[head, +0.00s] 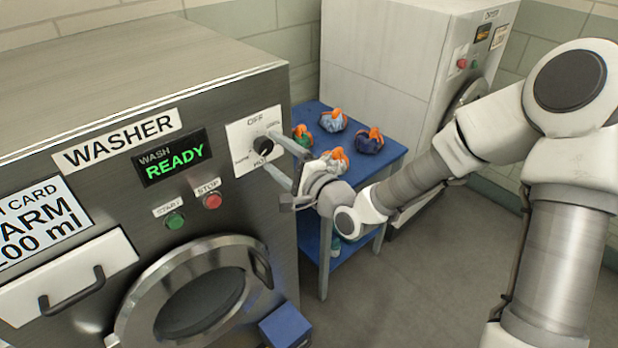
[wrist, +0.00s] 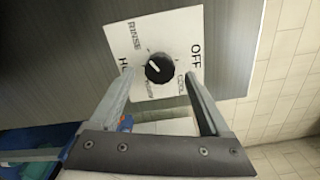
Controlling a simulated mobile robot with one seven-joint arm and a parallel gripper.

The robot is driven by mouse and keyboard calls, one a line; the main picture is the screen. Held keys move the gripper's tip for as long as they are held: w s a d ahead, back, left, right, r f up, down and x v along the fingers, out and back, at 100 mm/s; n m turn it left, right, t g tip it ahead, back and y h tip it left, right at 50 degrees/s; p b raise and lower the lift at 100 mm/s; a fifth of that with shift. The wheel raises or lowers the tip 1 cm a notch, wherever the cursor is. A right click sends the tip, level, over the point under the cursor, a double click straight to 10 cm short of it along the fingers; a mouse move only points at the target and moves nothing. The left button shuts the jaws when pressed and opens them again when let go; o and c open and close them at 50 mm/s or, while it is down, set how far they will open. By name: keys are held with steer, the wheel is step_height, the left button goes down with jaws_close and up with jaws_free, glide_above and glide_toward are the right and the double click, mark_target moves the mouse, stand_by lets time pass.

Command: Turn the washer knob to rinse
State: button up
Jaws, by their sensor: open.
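The washer knob (head: 263,146) is a round black dial on a white plate (head: 243,132) on the washer's front. In the wrist view the knob (wrist: 159,69) carries a white mark pointing to the upper left, between the HOT and RINSE labels; exactly which is hard to tell. RINSE (wrist: 135,39) is at the plate's upper left, OFF at its right. My gripper (wrist: 159,73) is open, its fingers on either side of the knob in that view. In the head view my gripper (head: 268,151) reaches the plate from the right. Contact with the knob is not clear.
The washer display (head: 173,157) reads WASH READY. Green START (head: 174,220) and red STOP (head: 212,201) buttons sit below it. A round door (head: 245,242) is lower. A blue table (head: 393,153) with several small bags stands right of the washer, under my arm. A dryer stands behind.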

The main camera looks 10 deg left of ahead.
steer(key=p+v, duration=1.2)
steer(key=v, duration=0.3)
stand_by(0.3)
steer(key=shift+d, duration=0.15)
stand_by(0.3)
